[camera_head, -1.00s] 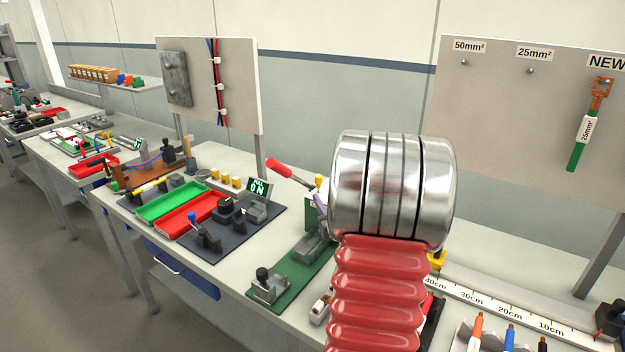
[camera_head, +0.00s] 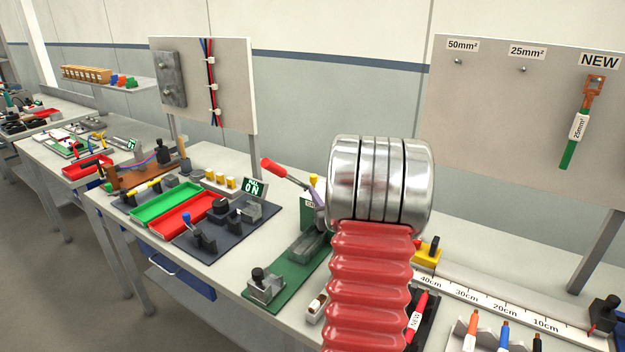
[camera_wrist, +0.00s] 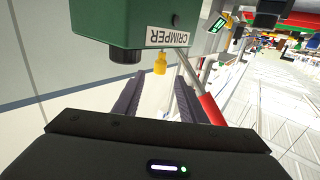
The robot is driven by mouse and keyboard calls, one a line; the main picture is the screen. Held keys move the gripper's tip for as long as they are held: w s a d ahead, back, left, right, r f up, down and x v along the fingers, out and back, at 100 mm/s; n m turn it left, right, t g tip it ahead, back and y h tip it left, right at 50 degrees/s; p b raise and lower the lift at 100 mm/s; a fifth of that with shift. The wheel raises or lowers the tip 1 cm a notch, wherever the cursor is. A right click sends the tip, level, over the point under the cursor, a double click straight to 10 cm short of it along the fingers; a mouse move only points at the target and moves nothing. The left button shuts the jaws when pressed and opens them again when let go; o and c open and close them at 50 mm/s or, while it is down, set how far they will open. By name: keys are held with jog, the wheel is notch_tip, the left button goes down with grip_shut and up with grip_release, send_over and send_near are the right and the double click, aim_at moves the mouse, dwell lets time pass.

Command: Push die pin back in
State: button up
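The green crimper body (camera_wrist: 140,28) with its white CRIMPER label fills the top of the wrist view, label upside down. A yellow pin (camera_wrist: 160,63), apparently the die pin, sticks out from its edge near the label. My gripper (camera_wrist: 157,84) has its two dark fingers spread apart, with nothing held between them. The pin is just beyond the fingertips, roughly between them; contact cannot be told. In the head view the green crimper (camera_head: 308,212) is partly covered by my arm, with a small yellow part (camera_head: 314,181) on top.
The crimper's red lever handle (camera_head: 274,168) slants up left; a red bar (camera_wrist: 211,107) lies close to the right finger. A green tray (camera_head: 166,202) and red tray (camera_head: 185,214) stand left. A measuring strip (camera_head: 500,308) and coloured tools lie right.

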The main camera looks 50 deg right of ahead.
aim_at(315, 180)
jog(key=x, duration=0.9)
grip_shut()
dwell(0.4)
